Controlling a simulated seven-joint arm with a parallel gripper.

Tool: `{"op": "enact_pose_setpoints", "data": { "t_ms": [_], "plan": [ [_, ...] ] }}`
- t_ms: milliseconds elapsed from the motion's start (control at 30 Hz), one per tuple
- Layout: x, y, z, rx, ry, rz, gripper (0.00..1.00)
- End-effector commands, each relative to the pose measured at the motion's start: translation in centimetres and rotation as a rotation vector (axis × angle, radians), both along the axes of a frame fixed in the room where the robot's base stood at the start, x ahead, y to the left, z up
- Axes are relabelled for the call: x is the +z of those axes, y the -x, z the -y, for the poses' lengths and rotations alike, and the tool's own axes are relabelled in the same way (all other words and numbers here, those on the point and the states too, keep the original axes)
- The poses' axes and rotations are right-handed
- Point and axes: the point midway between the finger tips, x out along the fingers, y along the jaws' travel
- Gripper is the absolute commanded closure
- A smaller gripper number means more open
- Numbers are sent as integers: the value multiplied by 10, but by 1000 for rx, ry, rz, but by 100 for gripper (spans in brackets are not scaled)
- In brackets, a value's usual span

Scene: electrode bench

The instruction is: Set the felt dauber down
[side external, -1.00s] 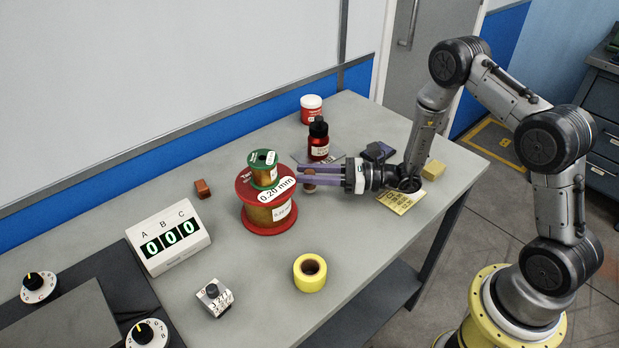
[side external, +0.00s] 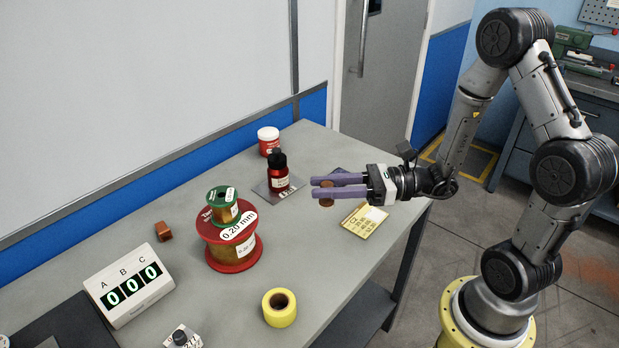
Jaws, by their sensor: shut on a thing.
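A small brown cylindrical piece, which looks like the felt dauber (side external: 326,201), is between the purple fingers of my gripper (side external: 326,187). My gripper is shut on it and comes in from the right, with its fingers pointing left. The dauber looks roughly upright, and the fingers hide its middle. It appears to be above the table (side external: 310,240), but I cannot tell the exact gap below it.
A red bottle with a black cap (side external: 279,174) stands on a grey plate left of my gripper. A yellow card (side external: 364,220) lies below my gripper. Bare table lies between spools and card.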

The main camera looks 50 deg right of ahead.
Motion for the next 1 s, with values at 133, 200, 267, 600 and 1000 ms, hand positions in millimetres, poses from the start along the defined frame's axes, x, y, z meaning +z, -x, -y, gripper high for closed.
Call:
{"op": "enact_pose_setpoints", "data": {
  "t_ms": [133, 200, 267, 600, 1000],
  "plan": [
    [5, -22, 18, -25, 4, 5, 100],
    [7, -42, 36, -53, 3, 6, 100],
    [9, -62, 56, -85, 4, 5, 100],
    [18, -146, 190, -293, 1, 3, 100],
    [0, -164, 259, -392, 0, 0, 100]
  ]
}}
